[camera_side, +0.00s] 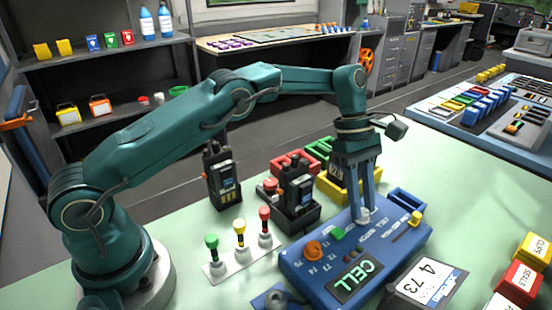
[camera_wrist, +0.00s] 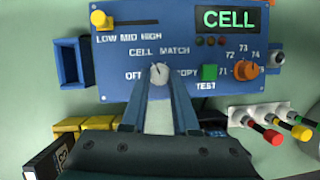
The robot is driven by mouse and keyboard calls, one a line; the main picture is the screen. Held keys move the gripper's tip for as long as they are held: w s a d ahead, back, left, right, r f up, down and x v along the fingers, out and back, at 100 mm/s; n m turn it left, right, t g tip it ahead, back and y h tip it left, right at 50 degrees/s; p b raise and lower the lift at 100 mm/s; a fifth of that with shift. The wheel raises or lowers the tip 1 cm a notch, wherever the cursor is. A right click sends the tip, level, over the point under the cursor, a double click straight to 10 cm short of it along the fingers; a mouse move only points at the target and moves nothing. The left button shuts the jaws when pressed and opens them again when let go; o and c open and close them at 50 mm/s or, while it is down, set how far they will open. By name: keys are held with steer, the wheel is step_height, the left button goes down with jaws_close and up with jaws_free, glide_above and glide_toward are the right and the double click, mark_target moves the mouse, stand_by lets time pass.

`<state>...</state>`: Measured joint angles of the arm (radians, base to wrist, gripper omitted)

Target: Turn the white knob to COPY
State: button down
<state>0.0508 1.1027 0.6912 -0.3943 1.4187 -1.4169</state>
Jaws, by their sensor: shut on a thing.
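The white knob (camera_wrist: 159,73) sits on the blue panel (camera_wrist: 120,78) below the label CELL MATCH, with OFF at its left and COPY at its right in the wrist view. Its pointer mark looks roughly upward, toward MATCH. My gripper (camera_wrist: 158,105) is shut on the knob, with a finger on either side. In the side view my gripper (camera_side: 363,217) reaches straight down onto the panel (camera_side: 320,262), and its fingers partly hide the knob.
The panel also has an orange knob (camera_wrist: 247,66), a green TEST button (camera_wrist: 209,72), a yellow slider (camera_wrist: 103,19) and a lit CELL display (camera_wrist: 229,19). Switches with coloured tips (camera_side: 239,233) and black radios (camera_side: 298,190) stand to the left in the side view.

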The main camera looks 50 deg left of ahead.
stand_by(0.3)
steer(key=c, duration=0.7)
jaws_free()
steer(key=n, duration=0.2)
steer(key=n+t, duration=0.1)
steer(key=n, duration=0.1)
steer(key=n+t, duration=0.1)
steer(key=n, duration=0.1)
steer(key=shift+s, duration=0.35)
steer(key=s+a+r+m+t+y, duration=0.15)
steer(key=s+r, duration=0.25)
steer(key=r, duration=0.4)
steer(key=s+a+r+m+t, duration=0.2)
steer(key=s+a+r+m, duration=0.15)
steer(key=r, duration=0.55)
steer(key=s+a+f+m+y, duration=0.1)
steer(key=s+f+m, duration=0.1)
steer(key=s+m, duration=0.3)
steer(key=s+a+f+m+y, duration=0.1)
steer(key=s+a+f+m, duration=0.1)
steer(key=s+m, duration=0.3)
steer(key=s+a+f+m+t+y, duration=0.1)
steer(key=s+a+m, duration=0.1)
steer(key=s+m, duration=0.3)
steer(key=shift+f+m, duration=0.2)
steer(key=shift+m, duration=0.55)
steer(key=shift+f+m, duration=0.2)
steer(key=shift+m, duration=0.55)
